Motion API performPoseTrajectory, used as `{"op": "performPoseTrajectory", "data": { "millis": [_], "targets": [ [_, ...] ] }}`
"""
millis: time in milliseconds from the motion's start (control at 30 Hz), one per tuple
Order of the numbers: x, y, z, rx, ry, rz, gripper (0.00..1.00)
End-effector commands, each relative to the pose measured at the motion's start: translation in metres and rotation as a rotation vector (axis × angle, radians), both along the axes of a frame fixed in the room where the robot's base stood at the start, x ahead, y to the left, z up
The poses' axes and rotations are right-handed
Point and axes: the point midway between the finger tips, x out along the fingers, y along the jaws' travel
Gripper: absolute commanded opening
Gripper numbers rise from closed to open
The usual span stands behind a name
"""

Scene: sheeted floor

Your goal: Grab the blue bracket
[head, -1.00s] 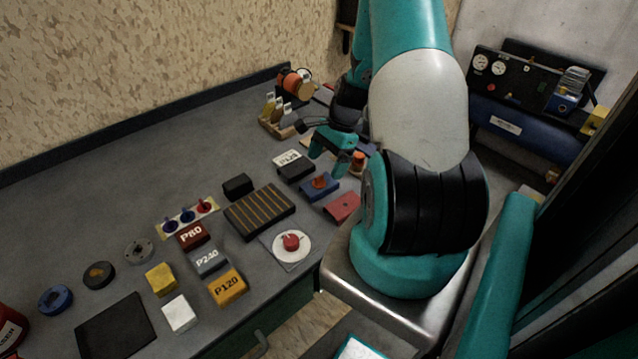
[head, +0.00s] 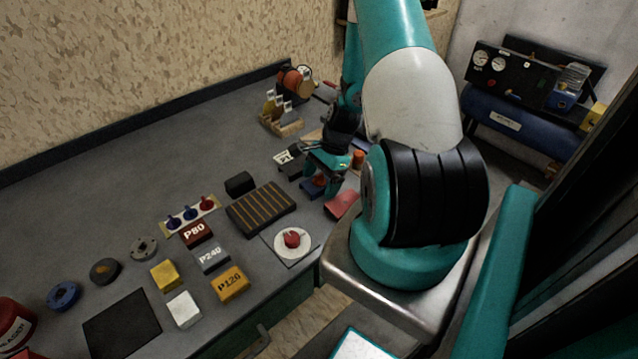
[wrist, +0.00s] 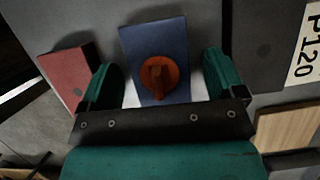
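The blue bracket (head: 312,188) looks like a flat blue block with an orange knob on top. It lies on the grey bench in the head view, partly hidden by my gripper (head: 324,180). In the wrist view the blue bracket (wrist: 157,42) is ahead of my gripper (wrist: 164,80), with its near end and orange knob (wrist: 158,73) between the two spread fingers. My gripper is open, with a gap on each side of the bracket. I cannot tell its exact height above the bracket.
A red block (wrist: 70,75) lies close to the left finger in the wrist view. A black block with a white label (head: 288,160) sits behind the bracket. A striped black block (head: 262,208) and a red button on a plate (head: 292,239) are nearby.

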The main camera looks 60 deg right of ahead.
Motion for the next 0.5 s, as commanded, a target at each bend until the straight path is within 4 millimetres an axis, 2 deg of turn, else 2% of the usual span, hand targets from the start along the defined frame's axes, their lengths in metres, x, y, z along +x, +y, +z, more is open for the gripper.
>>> {"op": "performPoseTrajectory", "data": {
  "millis": [33,200,267,500],
  "targets": [
    [0.0000,0.0000,-0.0002,0.000,0.000,0.000,0.79],
    [0.0000,0.0000,-0.0002,0.000,0.000,0.000,0.40],
    [0.0000,0.0000,-0.0002,0.000,0.000,0.000,0.27],
    [0.0002,0.0000,0.0006,0.000,0.000,0.001,0.28]
  ]
}}
